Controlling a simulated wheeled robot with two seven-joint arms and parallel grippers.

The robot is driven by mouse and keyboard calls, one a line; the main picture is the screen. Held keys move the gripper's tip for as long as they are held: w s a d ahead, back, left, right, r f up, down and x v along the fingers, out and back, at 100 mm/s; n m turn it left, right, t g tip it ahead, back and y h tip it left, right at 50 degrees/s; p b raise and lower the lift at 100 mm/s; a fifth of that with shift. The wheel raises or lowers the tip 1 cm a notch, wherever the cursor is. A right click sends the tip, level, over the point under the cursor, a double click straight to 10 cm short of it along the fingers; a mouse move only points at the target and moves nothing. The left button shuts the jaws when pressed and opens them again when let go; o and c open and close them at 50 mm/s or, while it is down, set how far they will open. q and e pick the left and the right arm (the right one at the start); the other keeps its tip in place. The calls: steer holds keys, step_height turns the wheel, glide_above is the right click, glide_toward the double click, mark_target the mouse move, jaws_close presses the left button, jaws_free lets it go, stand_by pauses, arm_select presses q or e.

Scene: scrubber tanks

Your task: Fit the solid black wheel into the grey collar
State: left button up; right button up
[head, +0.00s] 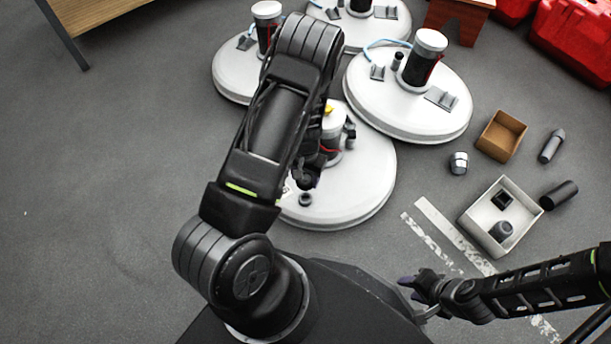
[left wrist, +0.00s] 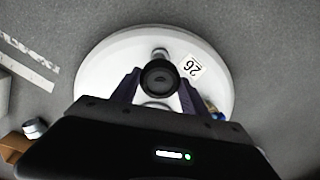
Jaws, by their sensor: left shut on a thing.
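My left gripper (head: 306,182) hangs over the near part of the front white round tank (head: 355,195). In the left wrist view its fingers (left wrist: 158,84) are shut on a round black wheel (left wrist: 158,76), held over the tank top. Just beyond the wheel there is a small grey fitting (left wrist: 160,53), which looks like the grey collar. It also shows in the head view (head: 305,199), near the tank's front edge. The wheel partly overlaps it in the wrist view, and I cannot tell whether they touch. My right gripper (head: 424,286) is at the lower right, its jaws unclear.
Other white tanks (head: 415,110) stand behind. At right are a white box (head: 470,226) with dark parts inside, a cardboard box (head: 499,140), a silver nut-like part (head: 458,163) and two dark cylinders. A label reading 26 (left wrist: 191,66) lies on the tank. Floor at left is clear.

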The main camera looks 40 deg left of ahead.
arm_select(q)
steer(key=shift+f, duration=0.15)
steer(key=shift+f+b, duration=2.5)
steer(key=shift+f, duration=0.35)
steer(key=shift+f+b, duration=0.3)
steer(key=shift+f, duration=0.05)
steer(key=shift+f, duration=0.25)
steer(key=shift+f+b, duration=0.15)
steer(key=shift+b, duration=0.15)
steer(key=shift+f, duration=0.25)
steer(key=shift+f+b, duration=0.8)
steer(key=shift+b, duration=0.05)
stand_by(0.5)
